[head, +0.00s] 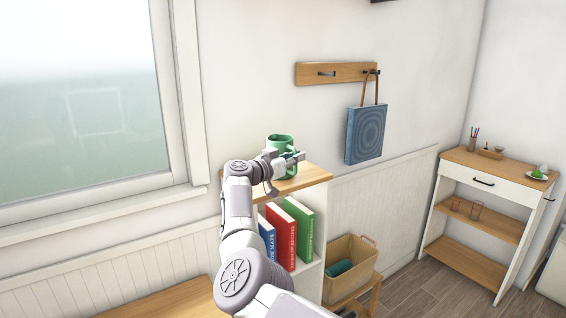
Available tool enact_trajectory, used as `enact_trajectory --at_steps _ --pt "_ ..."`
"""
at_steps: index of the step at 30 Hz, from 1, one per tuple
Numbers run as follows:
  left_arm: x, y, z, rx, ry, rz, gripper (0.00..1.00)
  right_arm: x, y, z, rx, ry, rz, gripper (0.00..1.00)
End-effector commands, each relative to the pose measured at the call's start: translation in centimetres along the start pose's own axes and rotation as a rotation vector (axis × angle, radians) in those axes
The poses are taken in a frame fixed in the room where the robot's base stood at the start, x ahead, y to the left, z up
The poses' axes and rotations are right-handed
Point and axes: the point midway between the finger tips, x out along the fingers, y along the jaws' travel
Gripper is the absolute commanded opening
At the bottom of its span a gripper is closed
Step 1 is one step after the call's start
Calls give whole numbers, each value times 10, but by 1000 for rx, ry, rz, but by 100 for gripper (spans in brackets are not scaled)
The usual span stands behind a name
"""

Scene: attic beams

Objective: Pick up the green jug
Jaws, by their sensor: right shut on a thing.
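The green jug (281,142) stands upright at the top of the white bookshelf, above its wooden top (312,177). My right gripper (292,160) is at the jug's front side and is shut on it. The gripper and wrist hide the lower part of the jug, so I cannot tell whether its base touches the wood. My left gripper is not in view.
Books (281,236) stand in the shelf below. A wooden box (350,262) sits to the right. A blue bag (367,134) hangs from a wall rack (336,73). A white side table (492,172) stands far right. A window is at left.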

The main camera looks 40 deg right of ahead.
Motion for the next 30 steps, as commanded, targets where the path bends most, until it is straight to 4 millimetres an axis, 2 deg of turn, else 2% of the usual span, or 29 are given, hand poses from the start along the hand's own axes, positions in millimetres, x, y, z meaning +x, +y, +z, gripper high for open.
enact_trajectory --at_steps 14,26,30 --pt "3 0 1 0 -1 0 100 0 0 -10 3 3 0 0" --pt "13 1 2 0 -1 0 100 0 0 -44 6 3 0 0" --pt "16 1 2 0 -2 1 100 4 15 -51 7 2 1 0"
